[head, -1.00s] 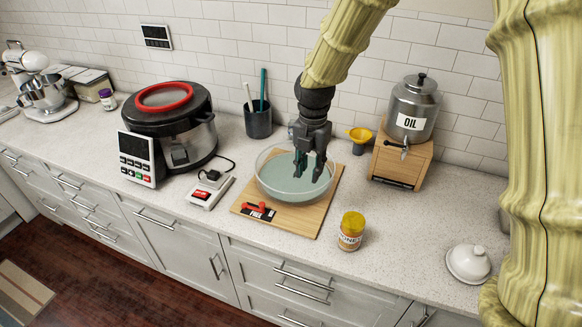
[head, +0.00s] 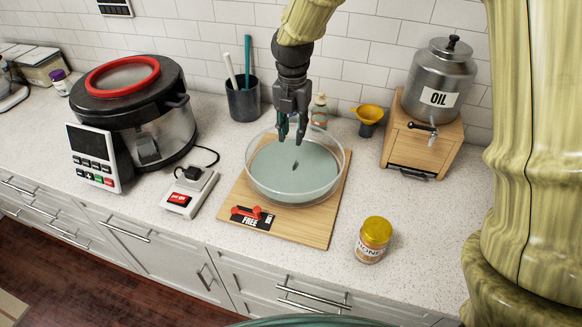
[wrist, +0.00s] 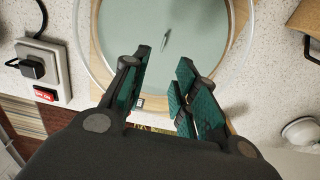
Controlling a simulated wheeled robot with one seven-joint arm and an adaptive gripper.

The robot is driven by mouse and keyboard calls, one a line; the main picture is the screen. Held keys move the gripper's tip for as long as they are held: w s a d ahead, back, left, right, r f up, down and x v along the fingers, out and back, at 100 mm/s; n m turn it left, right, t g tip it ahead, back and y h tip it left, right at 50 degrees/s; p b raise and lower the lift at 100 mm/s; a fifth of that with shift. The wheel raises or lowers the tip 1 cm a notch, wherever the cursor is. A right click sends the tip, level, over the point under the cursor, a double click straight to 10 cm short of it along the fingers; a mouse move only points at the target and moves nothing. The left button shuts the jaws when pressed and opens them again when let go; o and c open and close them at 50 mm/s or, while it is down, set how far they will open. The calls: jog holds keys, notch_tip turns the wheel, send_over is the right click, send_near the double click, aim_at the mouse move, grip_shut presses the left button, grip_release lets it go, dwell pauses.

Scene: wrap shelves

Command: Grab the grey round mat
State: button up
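A grey-green round surface (head: 293,172) fills the inside of a clear glass bowl (head: 333,182) on a wooden board (head: 318,226). I cannot tell whether it is a mat or the bowl's contents; no other grey round mat shows. A small dark sliver lies near its middle. The surface also shows in the wrist view (wrist: 190,22). My gripper (head: 291,138) points down over the back part of the bowl. In the wrist view my gripper (wrist: 164,62) has its fingers apart with nothing between them.
A honey jar (head: 373,240) stands right of the board. A utensil cup (head: 243,100), yellow funnel (head: 369,116) and oil dispenser (head: 440,80) stand behind.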

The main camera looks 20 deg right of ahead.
jog(key=f, duration=0.2)
send_over(294, 165)
jog(key=w, duration=0.1)
jog(key=f, duration=0.4)
jog(key=shift+w+a+p, duration=0.15)
jog(key=shift+a+p, duration=0.1)
jog(key=shift+p, duration=0.15)
jog(key=shift+s+d+f+p, duration=0.1)
jog(key=shift+s+f+p, duration=0.1)
jog(key=shift+f+p, duration=0.3)
jog(key=shift+d+f+p, duration=0.15)
jog(key=shift+f+p, duration=0.25)
jog(key=shift+f, duration=0.85)
jog(key=shift+d+f+p, duration=0.15)
jog(key=shift+f+p, duration=0.25)
jog(key=shift+f, duration=0.8)
grip_shut()
